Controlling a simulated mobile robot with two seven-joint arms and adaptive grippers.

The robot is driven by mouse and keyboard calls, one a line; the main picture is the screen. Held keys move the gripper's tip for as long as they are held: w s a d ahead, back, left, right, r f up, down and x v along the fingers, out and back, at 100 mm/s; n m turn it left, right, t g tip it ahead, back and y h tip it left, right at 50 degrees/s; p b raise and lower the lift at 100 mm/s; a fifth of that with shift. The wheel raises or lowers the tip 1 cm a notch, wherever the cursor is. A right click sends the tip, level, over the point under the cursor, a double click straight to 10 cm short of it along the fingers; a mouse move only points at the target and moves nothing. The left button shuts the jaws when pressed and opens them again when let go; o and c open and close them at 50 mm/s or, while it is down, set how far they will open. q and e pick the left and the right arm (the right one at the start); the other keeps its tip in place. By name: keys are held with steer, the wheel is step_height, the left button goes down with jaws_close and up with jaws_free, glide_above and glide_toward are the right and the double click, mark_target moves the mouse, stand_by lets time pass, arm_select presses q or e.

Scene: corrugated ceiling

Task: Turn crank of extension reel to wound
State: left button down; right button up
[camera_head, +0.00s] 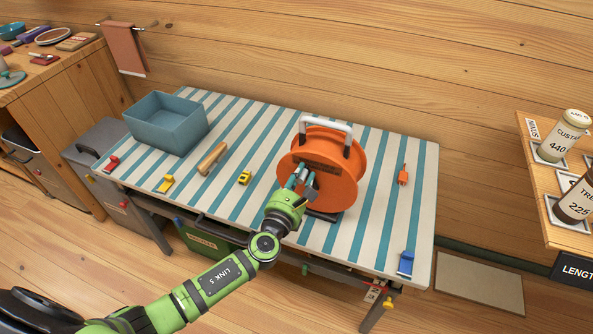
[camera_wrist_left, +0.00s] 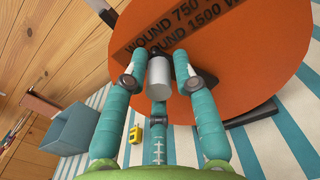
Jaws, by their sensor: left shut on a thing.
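The orange extension reel (camera_head: 338,165) stands upright on the striped table, with a grey handle (camera_head: 327,126) on top. In the left wrist view its orange face (camera_wrist_left: 220,45) fills the upper part and carries dark "WOUND" lettering. A light grey cylindrical crank knob (camera_wrist_left: 159,76) sticks out from that face. My left gripper (camera_head: 301,180) is at the front of the reel. In the left wrist view its teal fingers (camera_wrist_left: 158,85) are shut around the knob. The crank arm behind the knob is mostly hidden. My right gripper is in neither view.
The striped table (camera_head: 262,125) holds a blue-grey bin (camera_head: 167,124), a wooden cylinder (camera_head: 212,158), a yellow tape measure (camera_head: 244,178) and several small clamps. A shelf with bottles (camera_head: 562,138) is at the right. A wooden cabinet (camera_head: 75,75) stands at the left.

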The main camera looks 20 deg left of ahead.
arm_select(q)
steer(key=m+p, duration=0.1)
steer(key=d+m+p, duration=0.1)
steer(key=m, duration=0.1)
steer(key=shift+d+r, duration=0.3)
steer(key=shift+r, duration=0.1)
steer(key=shift+d+m+p, duration=0.45)
steer(key=shift+m+p, duration=0.05)
steer(key=shift+m, duration=0.5)
steer(key=c, duration=1.1)
jaws_free()
steer(key=shift+f, duration=0.1)
steer(key=shift+s, duration=0.15)
steer(key=s, duration=1.1)
steer(key=shift+s+a, duration=0.3)
steer(key=shift+s, duration=0.1)
